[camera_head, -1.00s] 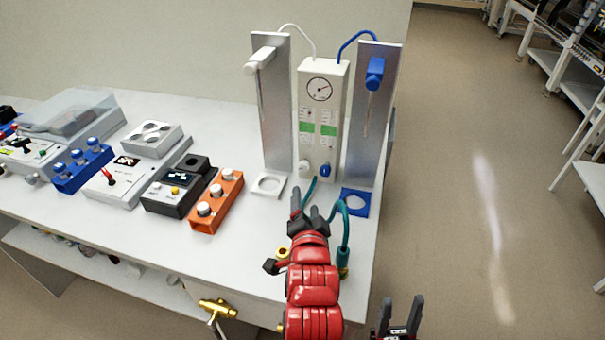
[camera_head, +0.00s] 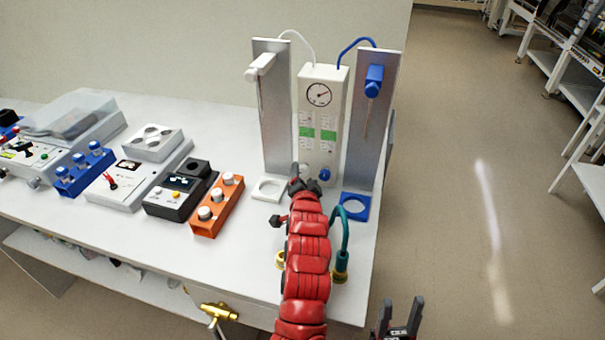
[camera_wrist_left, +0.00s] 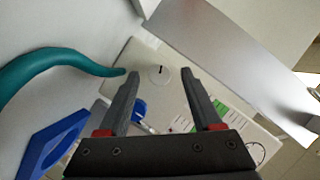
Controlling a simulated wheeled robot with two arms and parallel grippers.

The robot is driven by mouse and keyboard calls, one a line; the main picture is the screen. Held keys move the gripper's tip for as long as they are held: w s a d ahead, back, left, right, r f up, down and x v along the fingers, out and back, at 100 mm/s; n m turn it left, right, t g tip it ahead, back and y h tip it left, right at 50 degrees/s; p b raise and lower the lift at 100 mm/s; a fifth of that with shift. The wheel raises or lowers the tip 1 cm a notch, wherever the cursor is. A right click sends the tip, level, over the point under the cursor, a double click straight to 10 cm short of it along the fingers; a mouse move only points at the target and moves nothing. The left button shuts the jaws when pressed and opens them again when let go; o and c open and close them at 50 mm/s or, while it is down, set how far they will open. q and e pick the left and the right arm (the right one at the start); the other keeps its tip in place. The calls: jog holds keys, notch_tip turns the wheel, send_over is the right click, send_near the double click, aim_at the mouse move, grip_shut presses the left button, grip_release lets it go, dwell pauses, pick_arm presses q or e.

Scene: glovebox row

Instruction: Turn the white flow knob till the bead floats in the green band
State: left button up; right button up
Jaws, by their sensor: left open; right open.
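The white flow knob (camera_head: 305,169) sits low on the front of the white flowmeter box (camera_head: 324,88). In the left wrist view the white knob (camera_wrist_left: 159,76) shows between the fingertips, with a gap on both sides. My left gripper (camera_head: 301,184) is open in front of it. The blue knob (camera_head: 325,174) is just to its right. The box has two scales with green bands, a left one (camera_head: 306,132) and a right one (camera_head: 328,135). The beads are too small to make out. My right gripper (camera_head: 402,306) is open and empty, off the bench's right front.
A white-topped stand (camera_head: 275,110) and a blue-topped stand (camera_head: 376,110) flank the box. A teal hose (camera_head: 343,228) curves right of my left arm. An orange knob block (camera_head: 218,206) and a black device (camera_head: 176,196) stand left. Open floor lies right.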

pick_arm(q)
jog(key=shift+x, duration=0.9)
grip_shut()
